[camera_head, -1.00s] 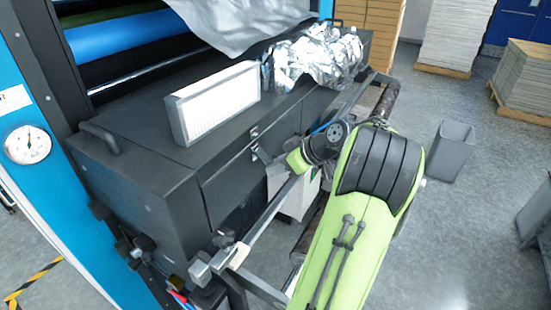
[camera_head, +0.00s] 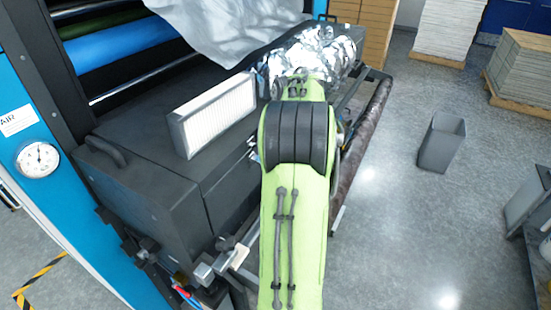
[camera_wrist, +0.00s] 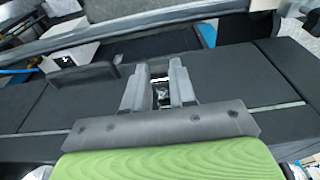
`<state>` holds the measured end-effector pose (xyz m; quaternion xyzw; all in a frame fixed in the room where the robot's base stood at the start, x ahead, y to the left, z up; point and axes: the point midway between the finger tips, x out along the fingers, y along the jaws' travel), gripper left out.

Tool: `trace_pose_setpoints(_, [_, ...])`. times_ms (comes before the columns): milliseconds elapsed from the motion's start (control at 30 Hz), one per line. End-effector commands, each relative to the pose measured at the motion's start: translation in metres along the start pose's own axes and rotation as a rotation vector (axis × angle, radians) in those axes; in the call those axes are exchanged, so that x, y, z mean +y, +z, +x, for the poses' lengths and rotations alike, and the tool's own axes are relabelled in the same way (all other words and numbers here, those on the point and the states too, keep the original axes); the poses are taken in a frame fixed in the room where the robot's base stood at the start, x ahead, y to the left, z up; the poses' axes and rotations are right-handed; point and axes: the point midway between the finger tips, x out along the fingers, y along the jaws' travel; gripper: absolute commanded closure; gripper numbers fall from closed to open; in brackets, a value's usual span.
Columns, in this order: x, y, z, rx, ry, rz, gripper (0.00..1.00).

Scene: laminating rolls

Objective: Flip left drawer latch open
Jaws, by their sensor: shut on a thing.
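The dark drawer box (camera_head: 150,180) runs along the machine's front, and its dark panels (camera_wrist: 235,75) fill much of the wrist view. My gripper (camera_wrist: 160,70) points at this surface with its two grey fingers close together. A small metal latch part (camera_wrist: 161,93) shows in the narrow gap between the fingers, and they are shut on it. Much of the latch is hidden by the fingers, so its exact angle cannot be told. In the head view my green arm covers the gripper; a bit of metal hardware (camera_head: 253,152) shows at its left edge.
A white filter in a grey frame (camera_head: 213,112) and crumpled foil (camera_head: 315,58) lie on top of the box. A metal rail (camera_head: 225,262) and a dark roll (camera_head: 365,135) are in front. A grey bin (camera_head: 441,145) stands on open floor to the right.

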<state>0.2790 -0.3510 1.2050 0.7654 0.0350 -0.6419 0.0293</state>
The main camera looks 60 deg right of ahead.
Motion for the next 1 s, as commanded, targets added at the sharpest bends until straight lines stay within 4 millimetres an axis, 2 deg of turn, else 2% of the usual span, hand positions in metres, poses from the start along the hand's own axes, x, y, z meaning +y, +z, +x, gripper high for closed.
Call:
trace_pose_setpoints(500, [0.0002, -0.0008, -0.0007, -0.017, 0.001, -0.002, 1.00])
trace_pose_setpoints(533, [0.0002, -0.0008, -0.0007, -0.017, 0.001, -0.002, 0.70])
trace_pose_setpoints(667, [0.0001, -0.0008, -0.0006, -0.017, 0.000, -0.001, 0.50])
trace_pose_setpoints(933, [0.0002, -0.0008, -0.0012, -0.017, 0.000, -0.001, 0.49])
trace_pose_setpoints(1000, [0.0003, -0.0010, -0.0066, -0.016, 0.001, -0.001, 0.49])
